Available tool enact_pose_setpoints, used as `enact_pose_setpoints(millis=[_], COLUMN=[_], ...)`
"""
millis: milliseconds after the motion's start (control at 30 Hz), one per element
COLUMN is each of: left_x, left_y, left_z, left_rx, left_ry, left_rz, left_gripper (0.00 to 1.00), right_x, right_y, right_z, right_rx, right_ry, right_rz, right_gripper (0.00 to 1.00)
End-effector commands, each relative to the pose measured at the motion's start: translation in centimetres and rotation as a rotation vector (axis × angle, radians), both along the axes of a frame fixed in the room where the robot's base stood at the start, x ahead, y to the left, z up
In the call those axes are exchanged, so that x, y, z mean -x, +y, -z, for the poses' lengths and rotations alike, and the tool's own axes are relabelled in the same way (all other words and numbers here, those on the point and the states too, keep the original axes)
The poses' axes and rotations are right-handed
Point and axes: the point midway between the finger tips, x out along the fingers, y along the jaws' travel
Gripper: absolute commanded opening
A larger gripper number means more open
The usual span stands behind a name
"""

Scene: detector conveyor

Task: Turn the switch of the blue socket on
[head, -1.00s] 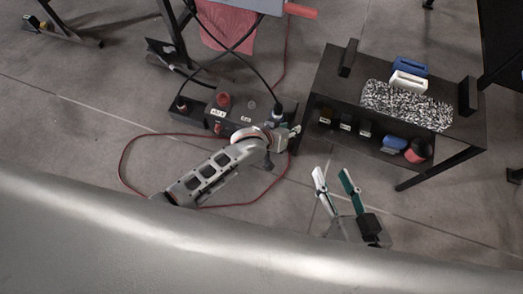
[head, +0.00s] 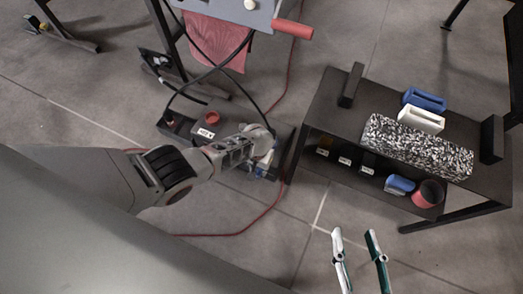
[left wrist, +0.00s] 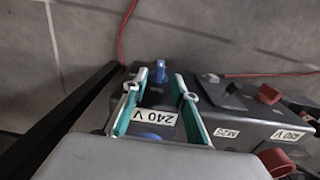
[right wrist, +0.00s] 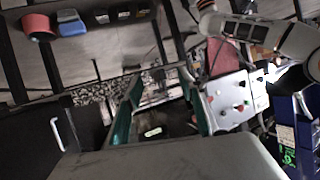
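The 240 V box (left wrist: 195,112) with its white label lies below my left gripper (left wrist: 157,82). A blue switch (left wrist: 160,68) stands between and just beyond the fingertips in the left wrist view. A blue part (left wrist: 151,136), likely the blue socket, is partly hidden behind the gripper body. The left fingers are apart, one on each side of the label; contact with the switch cannot be told. In the head view my left gripper (head: 262,168) is over the right end of the dark socket box (head: 187,127). My right gripper (head: 353,238) is open and empty over the floor.
Black cables (head: 212,70) cross above the box. A red cable (head: 258,219) lies on the floor. A dark shelf table (head: 325,105) with a speckled block (head: 415,147) stands at the right.

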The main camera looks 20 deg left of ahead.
Motion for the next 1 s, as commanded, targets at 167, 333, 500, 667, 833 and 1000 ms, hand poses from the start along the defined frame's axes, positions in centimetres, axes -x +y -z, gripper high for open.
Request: enact_pose_setpoints(millis=[167, 333, 500, 667, 833, 1000], left_x=[1.3, 0.9, 0.4, 0.2, 0.1, 0.2], left_y=[0.1, 0.0, 0.0, 0.0, 0.0, 0.0], left_z=[4.0, 5.3, 5.6, 5.4, 5.4, 5.4], left_rx=[-0.001, 0.0, 0.0, 0.0, 0.0, 0.0], left_ry=[0.019, 0.013, 0.005, 0.001, 0.001, 0.001], left_rz=[0.0, -0.001, -0.001, -0.001, -0.001, -0.001], left_gripper=[0.28, 0.28, 0.28, 0.28, 0.12, 0.0], right_x=[1.4, 1.8, 1.9, 1.8, 1.8, 1.8], right_y=[2.5, 3.9, 4.5, 4.6, 4.6, 4.6], right_z=[1.8, 1.8, 1.6, 1.4, 1.4, 1.4], right_rx=[-0.177, -0.302, -0.359, -0.368, -0.368, -0.367], right_ry=[0.068, 0.094, 0.1, 0.099, 0.098, 0.099], right_rz=[0.046, 0.086, 0.106, 0.108, 0.107, 0.107], right_gripper=[0.4, 0.4, 0.4, 0.4, 0.4, 0.4])
